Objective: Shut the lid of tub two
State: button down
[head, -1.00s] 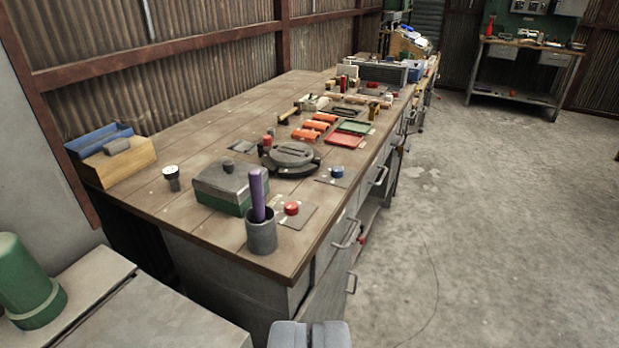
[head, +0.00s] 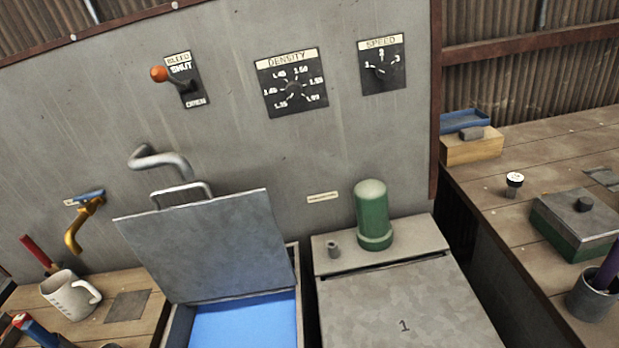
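An open tub (head: 299,300) holding flat blue liquid is at the bottom centre of the head view. Its grey metal lid (head: 210,245) stands raised and leans back, with a bar handle (head: 182,190) at its top edge. I see no number on this tub. To its right is a tub with a closed grey lid (head: 400,300) marked 1. My gripper is not in the head view.
Behind the tubs, a grey panel carries an orange-knobbed lever (head: 160,74), a density dial (head: 292,87) and a speed dial (head: 382,68). A bent pipe (head: 160,160) juts out above the open lid. A mug (head: 68,296) stands left; a cluttered workbench (head: 490,205) is right.

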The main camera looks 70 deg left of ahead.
aim_at(232, 246)
jog(key=u, duration=2.25)
jog(key=k, duration=1.3)
jog(key=z, duration=0.45)
jog(key=i, duration=1.8)
jog(key=u, duration=0.3)
